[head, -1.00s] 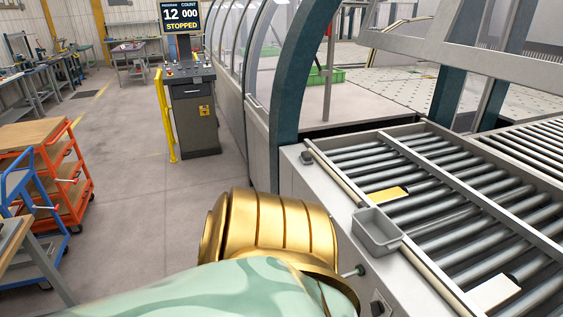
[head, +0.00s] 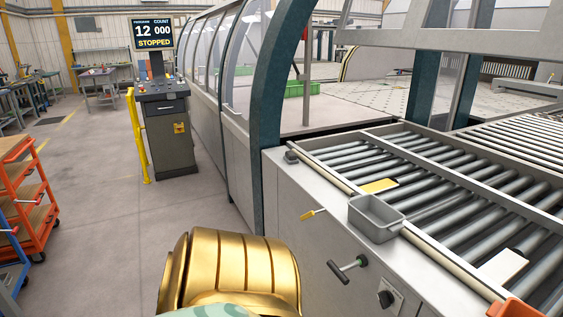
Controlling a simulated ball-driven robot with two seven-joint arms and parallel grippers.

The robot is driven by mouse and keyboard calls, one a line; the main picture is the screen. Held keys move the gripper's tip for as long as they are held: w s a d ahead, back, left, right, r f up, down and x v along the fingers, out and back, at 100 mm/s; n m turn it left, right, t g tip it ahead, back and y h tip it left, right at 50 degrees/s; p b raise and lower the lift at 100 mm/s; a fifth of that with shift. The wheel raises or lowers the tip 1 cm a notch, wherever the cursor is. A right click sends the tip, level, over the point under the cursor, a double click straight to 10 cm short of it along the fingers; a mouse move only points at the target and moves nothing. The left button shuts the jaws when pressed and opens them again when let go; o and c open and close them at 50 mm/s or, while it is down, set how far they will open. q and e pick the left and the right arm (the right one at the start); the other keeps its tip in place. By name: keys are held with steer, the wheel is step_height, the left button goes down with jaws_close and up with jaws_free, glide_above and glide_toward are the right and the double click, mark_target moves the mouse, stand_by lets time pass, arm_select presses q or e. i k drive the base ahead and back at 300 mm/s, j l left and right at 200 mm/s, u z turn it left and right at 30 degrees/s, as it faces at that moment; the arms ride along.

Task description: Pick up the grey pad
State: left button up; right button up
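I cannot make out a thing that is clearly the grey pad. A small dark grey item (head: 291,156) sits at the near left corner of the roller table, too small to identify. A yellow flat piece (head: 380,185) and a cream flat piece (head: 503,265) lie on the rollers. Neither of my grippers is in view. Only a gold and pale green part of my own arm shows at the bottom, clear of the roller table.
A grey open bin (head: 376,222) hangs at the roller table's near edge (head: 330,176). The machine front carries a T-handle (head: 347,268) and a black knob (head: 386,299). An orange bin (head: 515,308) shows bottom right. A control console (head: 168,135) reads STOPPED.

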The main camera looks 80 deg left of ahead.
mark_target(290, 157)
steer(key=k+u, duration=0.15)
steer(key=u, duration=0.35)
steer(key=k+u, duration=0.1)
steer(key=u, duration=0.35)
steer(key=k+j+u, duration=0.1)
steer(key=u, duration=0.4)
